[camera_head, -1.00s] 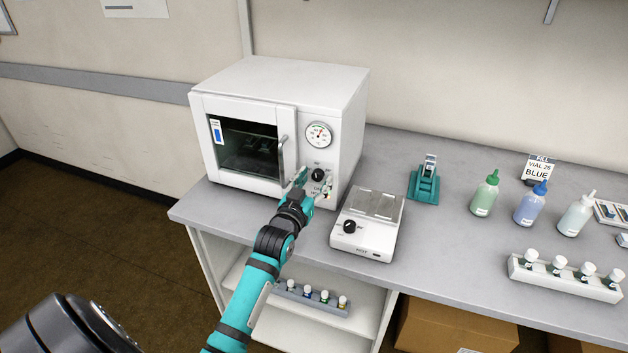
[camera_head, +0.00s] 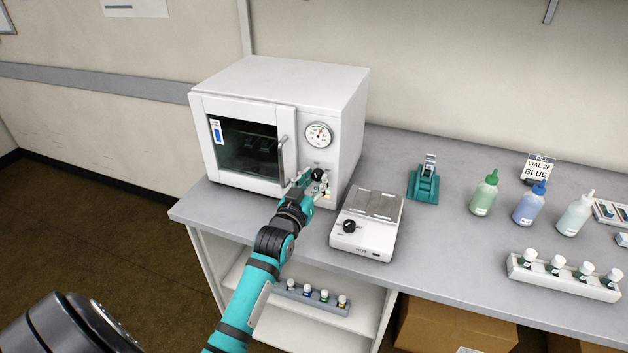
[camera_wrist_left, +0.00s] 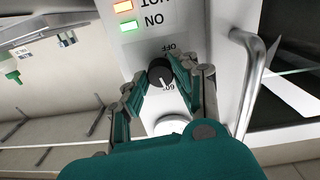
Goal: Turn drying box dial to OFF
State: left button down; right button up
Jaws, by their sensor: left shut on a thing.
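The white drying box (camera_head: 280,90) stands on the left end of the bench with its door closed. Its black dial (camera_head: 318,174) is on the front panel below a round gauge (camera_head: 318,135). In the left wrist view the dial (camera_wrist_left: 160,72) has a white pointer line directed toward the gauge side, away from the OFF lettering (camera_wrist_left: 172,48). My left gripper (camera_head: 311,180) is at the panel, and in the wrist view its fingers (camera_wrist_left: 158,78) are shut on the dial, one on each side. My right gripper is not in view.
The door handle (camera_wrist_left: 250,85) runs close beside my left gripper. HOT and ON lamps (camera_wrist_left: 125,16) sit on the panel. A white hot plate or scale with a knob (camera_head: 368,225) stands right of the box. Bottles and a vial rack (camera_head: 565,278) are further right.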

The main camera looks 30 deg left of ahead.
pick_arm(q)
jog(key=n+p, duration=0.1)
jog(key=n, duration=0.2)
jog(key=shift+r, duration=0.1)
jog(key=n+p, duration=0.1)
jog(key=n, duration=0.2)
jog(key=n+p, duration=0.1)
jog(key=n, duration=0.2)
jog(key=shift+n, duration=0.3)
jog(key=n+p, duration=0.1)
jog(key=n, duration=0.2)
jog(key=shift+n, duration=0.4)
jog(key=n+p, duration=0.1)
jog(key=n, duration=0.6)
jog(key=shift+y, duration=0.3)
jog(key=n+p, duration=0.1)
jog(key=n, duration=0.3)
jog(key=shift+n, duration=1.5)
jog(key=shift+f, duration=0.2)
